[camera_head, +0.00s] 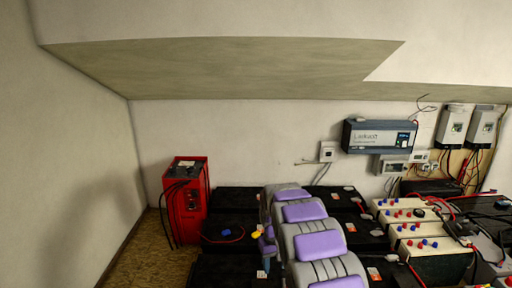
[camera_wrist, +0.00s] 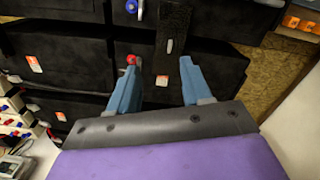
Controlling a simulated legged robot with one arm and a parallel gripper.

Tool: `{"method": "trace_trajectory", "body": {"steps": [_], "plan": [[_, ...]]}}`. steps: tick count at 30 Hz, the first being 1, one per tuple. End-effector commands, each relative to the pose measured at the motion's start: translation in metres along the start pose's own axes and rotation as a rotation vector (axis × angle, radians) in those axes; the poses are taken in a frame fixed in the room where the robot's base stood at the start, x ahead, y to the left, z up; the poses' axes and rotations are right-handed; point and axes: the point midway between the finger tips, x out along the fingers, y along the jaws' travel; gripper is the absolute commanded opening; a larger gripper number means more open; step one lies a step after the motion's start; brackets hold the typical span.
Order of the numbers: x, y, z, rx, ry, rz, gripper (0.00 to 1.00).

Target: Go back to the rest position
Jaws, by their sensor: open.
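My gripper (camera_wrist: 160,88) shows in the wrist view with two blue fingers spread apart and nothing between them. Black batteries (camera_wrist: 75,60) lie beyond the fingers, and a red terminal cap shows close to the left fingertip; I cannot tell whether they touch. In the head view my grey and purple arm reaches forward over the black batteries (camera_head: 222,268). The fingers are mostly hidden there behind the arm, with a bit of blue at its left side.
A red unit (camera_head: 186,205) with black cables stands left of the batteries. Cream batteries (camera_head: 415,235) with cables stand at the right. A grey-blue box (camera_head: 380,136) and two white devices (camera_head: 453,125) hang on the back wall. The sloped ceiling (camera_head: 220,65) is above. The left floor is clear.

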Motion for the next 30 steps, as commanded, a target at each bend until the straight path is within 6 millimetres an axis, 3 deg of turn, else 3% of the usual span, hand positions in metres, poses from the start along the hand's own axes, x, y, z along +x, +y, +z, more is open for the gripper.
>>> {"method": "trace_trajectory", "body": {"steps": [3,15,30], "plan": [[-0.024,0.003,0.025,0.025,-0.005,0.002,0.49],[-0.082,0.004,0.118,0.103,-0.034,-0.001,0.49],[-0.124,-0.010,0.250,0.190,-0.068,-0.014,0.49]]}}
